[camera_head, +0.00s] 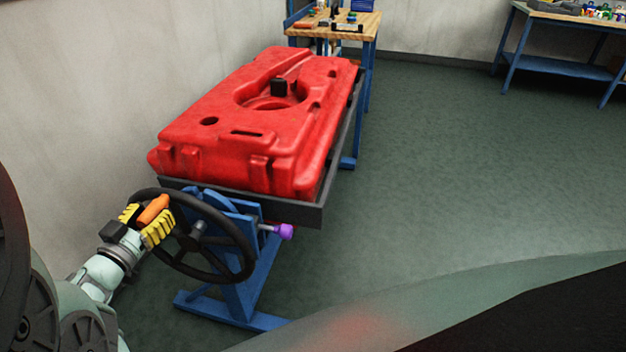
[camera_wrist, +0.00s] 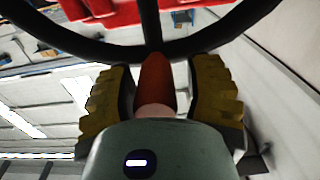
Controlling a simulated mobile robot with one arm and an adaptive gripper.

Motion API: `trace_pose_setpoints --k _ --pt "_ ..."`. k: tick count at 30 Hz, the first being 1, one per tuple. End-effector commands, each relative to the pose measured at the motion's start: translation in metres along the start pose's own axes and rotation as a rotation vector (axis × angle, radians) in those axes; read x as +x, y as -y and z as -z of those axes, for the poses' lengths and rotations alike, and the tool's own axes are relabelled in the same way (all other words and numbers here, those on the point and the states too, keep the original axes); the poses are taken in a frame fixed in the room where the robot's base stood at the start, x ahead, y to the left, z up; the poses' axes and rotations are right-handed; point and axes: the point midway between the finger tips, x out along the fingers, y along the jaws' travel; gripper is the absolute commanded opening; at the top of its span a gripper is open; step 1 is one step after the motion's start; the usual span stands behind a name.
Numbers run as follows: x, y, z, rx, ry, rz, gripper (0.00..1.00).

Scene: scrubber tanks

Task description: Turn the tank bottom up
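The red tank (camera_head: 240,128) lies in a dark grey frame (camera_head: 290,212) on a blue stand (camera_head: 243,290), its recessed face with a round well up. A black handwheel (camera_head: 243,262) is at the stand's near end; it also shows in the wrist view (camera_wrist: 100,52). Its orange handle (camera_head: 154,207) is at the wheel's upper left. My gripper (camera_head: 145,221) has its yellow fingers on either side of the handle. In the wrist view the handle (camera_wrist: 155,78) stands between the fingers, with a visible gap to the right one, so the gripper looks open.
A purple knob (camera_head: 285,231) on a pin sticks out right of the wheel. A wall (camera_head: 70,90) runs along the left. Workbenches (camera_head: 365,22) (camera_head: 565,17) with small items stand at the back. The green floor (camera_head: 470,160) on the right is clear.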

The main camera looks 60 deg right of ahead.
Motion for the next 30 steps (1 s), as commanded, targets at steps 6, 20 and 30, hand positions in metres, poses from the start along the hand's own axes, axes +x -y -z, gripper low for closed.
trace_pose_setpoints --k 6,20,30 --pt "0.001 -0.001 0.003 0.001 -0.007 -0.006 0.65" --pt "-0.040 0.000 0.001 -0.001 -0.004 -0.001 0.65" --pt "-0.104 0.000 0.001 0.000 -0.007 -0.003 0.65"
